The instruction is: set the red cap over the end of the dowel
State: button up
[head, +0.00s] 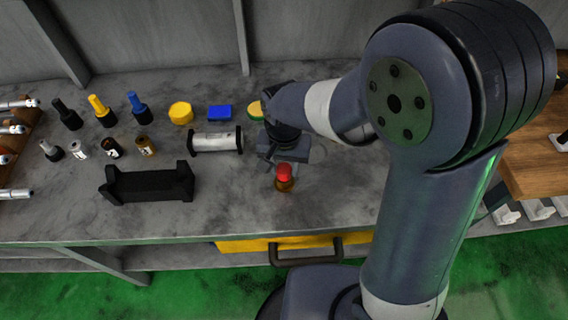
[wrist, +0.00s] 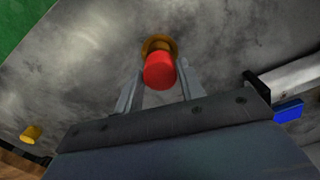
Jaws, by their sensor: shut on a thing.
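The red cap (head: 284,172) is a small cylinder with a rounded top, in front of my gripper. It also shows in the wrist view (wrist: 158,72), between the two fingers. My gripper (wrist: 160,82) is shut on it. An amber-brown round piece (head: 284,186) sits directly below the cap; in the wrist view it shows as a gold-brown rim (wrist: 158,45) behind the cap. It may be the dowel or its base, but the cap hides its upper part. I cannot tell whether the cap touches it or hangs just above.
A black cradle (head: 150,184) and a silver cylinder with black end blocks (head: 215,141) stand to the left. Several bottles and small parts stand farther left. A yellow piece (wrist: 31,133) shows at the wrist view's lower left. The worktop in front of the cradle is bare.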

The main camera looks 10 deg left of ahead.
jog(key=o, duration=1)
notch_tip(320, 180, up, 11)
jog(key=shift+f, duration=0.1)
notch_tip(320, 180, down, 11)
jog(key=shift+f, duration=0.1)
jog(key=shift+r+p, duration=0.6)
jog(key=shift+r, duration=0.35)
jog(key=shift+r+p, duration=0.35)
jog(key=shift+r, duration=0.15)
